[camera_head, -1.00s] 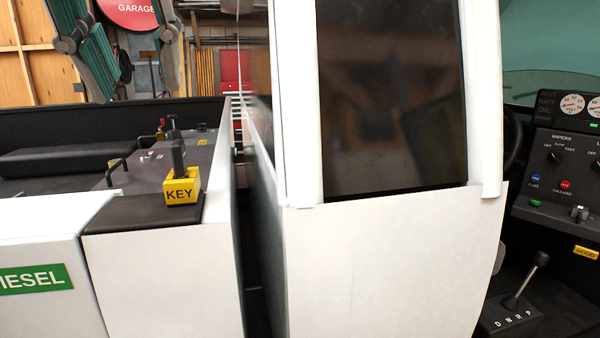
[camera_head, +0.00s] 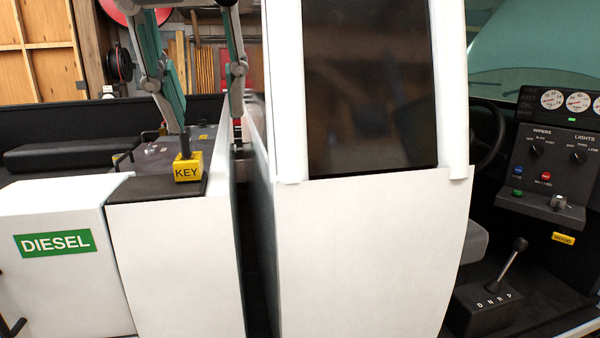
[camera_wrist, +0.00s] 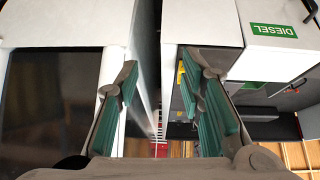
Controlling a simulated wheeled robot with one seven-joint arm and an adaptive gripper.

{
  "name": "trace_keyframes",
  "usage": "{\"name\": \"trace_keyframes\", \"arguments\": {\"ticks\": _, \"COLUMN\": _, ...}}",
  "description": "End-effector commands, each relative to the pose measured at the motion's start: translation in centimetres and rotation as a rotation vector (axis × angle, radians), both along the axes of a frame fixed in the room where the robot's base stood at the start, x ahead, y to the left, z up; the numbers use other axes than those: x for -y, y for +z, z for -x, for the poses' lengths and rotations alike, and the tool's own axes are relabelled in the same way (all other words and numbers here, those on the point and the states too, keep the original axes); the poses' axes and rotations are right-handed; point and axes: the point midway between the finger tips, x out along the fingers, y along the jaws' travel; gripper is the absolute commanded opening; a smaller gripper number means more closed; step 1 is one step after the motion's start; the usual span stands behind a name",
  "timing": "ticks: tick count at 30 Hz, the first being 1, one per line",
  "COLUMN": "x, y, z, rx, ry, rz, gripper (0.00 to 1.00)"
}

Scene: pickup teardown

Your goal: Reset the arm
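My gripper (camera_head: 207,115) hangs at the top left of the head view. Its two grey fingers with green pads are spread apart, with nothing held between them. The left finger overlaps the area just behind the yellow KEY block (camera_head: 188,169) and its black handle; I cannot tell whether they touch. In the wrist view my gripper (camera_wrist: 159,85) shows both fingers wide apart over the dark gap between two white body panels. A small part of yellow shows beside the right finger.
A white panel (camera_head: 370,260) with a dark window stands in the middle. The dashboard (camera_head: 548,155) and gear lever (camera_head: 512,262) are to the right. The white DIESEL box (camera_head: 70,285) is at left; its label also shows in the wrist view (camera_wrist: 273,30). A narrow gap separates the panels.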

Motion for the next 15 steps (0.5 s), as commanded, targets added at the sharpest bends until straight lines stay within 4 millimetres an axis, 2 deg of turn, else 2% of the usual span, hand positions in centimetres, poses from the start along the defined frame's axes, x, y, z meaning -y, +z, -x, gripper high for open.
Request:
{"name": "trace_keyframes", "arguments": {"ticks": 8, "x": 7.4, "y": -4.5, "z": -1.4, "rx": -0.023, "ry": -0.046, "rz": 0.052, "gripper": 0.35}}
{"name": "trace_keyframes", "arguments": {"ticks": 11, "x": 11.7, "y": -7.4, "z": -1.5, "rx": -0.043, "ry": -0.076, "rz": 0.064, "gripper": 0.35}}
{"name": "trace_keyframes", "arguments": {"ticks": 15, "x": 18.6, "y": -12.7, "z": -0.3, "rx": -0.075, "ry": -0.126, "rz": 0.059, "gripper": 0.35}}
